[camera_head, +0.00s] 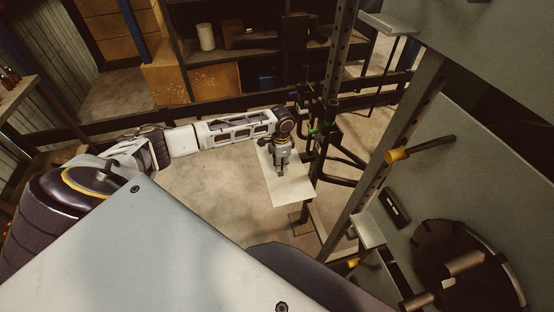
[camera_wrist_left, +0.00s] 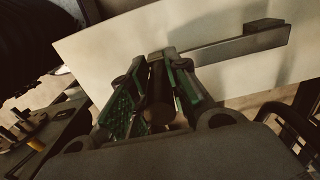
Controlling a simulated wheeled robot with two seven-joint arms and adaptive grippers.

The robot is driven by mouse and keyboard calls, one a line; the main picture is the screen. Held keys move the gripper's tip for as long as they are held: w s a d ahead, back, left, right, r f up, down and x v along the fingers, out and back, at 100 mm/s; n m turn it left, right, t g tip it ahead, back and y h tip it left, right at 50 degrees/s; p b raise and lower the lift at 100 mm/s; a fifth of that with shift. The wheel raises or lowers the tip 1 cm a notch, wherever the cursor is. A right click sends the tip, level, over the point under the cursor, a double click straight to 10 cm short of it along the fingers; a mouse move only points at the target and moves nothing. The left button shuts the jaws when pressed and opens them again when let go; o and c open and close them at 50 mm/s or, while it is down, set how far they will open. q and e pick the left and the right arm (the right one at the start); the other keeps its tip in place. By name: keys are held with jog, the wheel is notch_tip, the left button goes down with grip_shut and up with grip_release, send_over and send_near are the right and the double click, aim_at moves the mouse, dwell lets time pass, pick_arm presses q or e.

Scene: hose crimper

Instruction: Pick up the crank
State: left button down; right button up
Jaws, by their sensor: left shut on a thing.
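My left gripper (camera_head: 282,172) is over a pale flat board beside the metal frame in the head view. In the left wrist view its green-padded fingers (camera_wrist_left: 160,88) are closed around the dark round handle of the crank (camera_wrist_left: 158,92). The crank's flat grey bar (camera_wrist_left: 230,48) runs from the handle to the right and ends in a dark block (camera_wrist_left: 266,27). I cannot tell whether the crank touches the board or is held just above it. In the head view the crank is mostly hidden by the gripper. My right gripper is not in view.
The pale board (camera_head: 290,192) stands close to upright metal posts (camera_head: 379,170) and black brackets. A large grey machine panel with a yellow-and-black lever (camera_head: 420,149) and a dark round disc (camera_head: 470,268) is at the right. Shelves with boxes (camera_head: 212,80) stand behind. Open floor (camera_head: 205,200) lies left of the board.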

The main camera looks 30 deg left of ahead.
pick_arm(q)
jog(key=shift+r, duration=0.1)
dwell(0.3)
jog(key=shift+r, duration=4.95)
jog(key=c, duration=2.1)
grip_release()
grip_shut()
jog(key=shift+d+f, duration=0.1)
jog(key=shift+f, duration=0.05)
